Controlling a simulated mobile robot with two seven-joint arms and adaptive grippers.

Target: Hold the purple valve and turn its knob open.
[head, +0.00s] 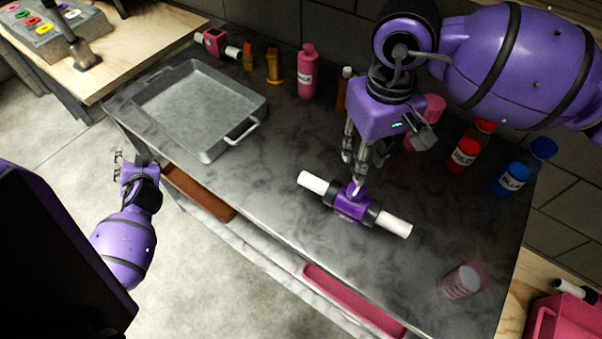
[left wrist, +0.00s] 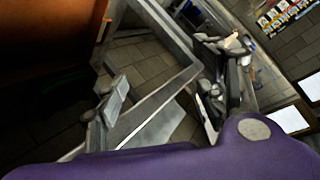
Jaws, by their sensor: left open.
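The purple valve (head: 350,205) lies on the dark metal table, with black collars and a white pipe stub at each end. Its small knob (head: 357,189) is on the upper side, with a pale mark. My right gripper (head: 358,172) points down right above the knob, and its fingertips are at or very near it. Whether they touch or grip it I cannot tell. My left gripper (head: 130,161) is open and empty, off the table's left front edge. Its spread fingers also show in the left wrist view (left wrist: 160,95), where no valve is visible.
A grey metal tray (head: 222,153) sits at the table's back left. Bottles, including a pink one (head: 307,72), a red one (head: 464,150) and a blue one (head: 515,178), line the back. A pink-and-white can (head: 462,281) stands at the right. The table around the valve is clear.

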